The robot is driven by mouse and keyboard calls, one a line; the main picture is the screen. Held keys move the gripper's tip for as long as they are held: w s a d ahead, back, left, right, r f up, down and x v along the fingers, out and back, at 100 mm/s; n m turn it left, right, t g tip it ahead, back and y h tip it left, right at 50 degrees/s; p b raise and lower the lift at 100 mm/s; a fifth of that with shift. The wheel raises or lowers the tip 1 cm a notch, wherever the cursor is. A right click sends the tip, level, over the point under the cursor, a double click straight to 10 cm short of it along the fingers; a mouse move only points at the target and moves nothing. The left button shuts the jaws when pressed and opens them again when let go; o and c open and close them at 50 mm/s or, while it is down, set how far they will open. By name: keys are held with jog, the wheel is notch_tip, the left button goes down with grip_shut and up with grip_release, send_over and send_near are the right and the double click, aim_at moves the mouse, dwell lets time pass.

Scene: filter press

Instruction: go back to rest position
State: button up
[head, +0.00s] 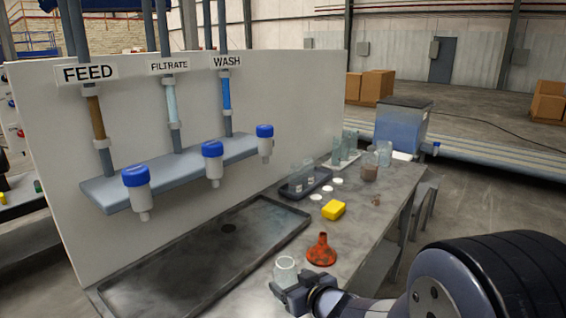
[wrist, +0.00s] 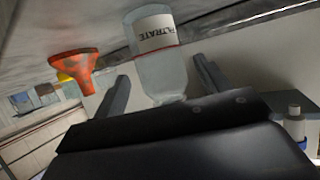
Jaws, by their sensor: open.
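My gripper (head: 292,287) is at the near edge of the bench, low in the head view; its fingers also show in the wrist view (wrist: 163,84). It is open. A clear glass bottle (head: 286,268) stands at the fingers. In the wrist view the bottle (wrist: 160,68) appears between the two spread fingers, with a white label reading FILTRATE. I cannot tell whether either finger touches it. The picture there is tilted, and the black gripper body hides part of the bottle.
A dark sink tray (head: 200,262) lies left, under blue-capped valves (head: 212,150). More glassware and a blue tank (head: 402,124) stand at the far end.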

jog(key=x, duration=0.4)
jog(key=shift+f+b, duration=0.2)
jog(key=shift+b, duration=0.2)
jog(key=shift+r+p, duration=0.4)
jog(key=shift+r, duration=0.1)
jog(key=shift+s+r, duration=0.1)
jog(key=shift+r, duration=0.35)
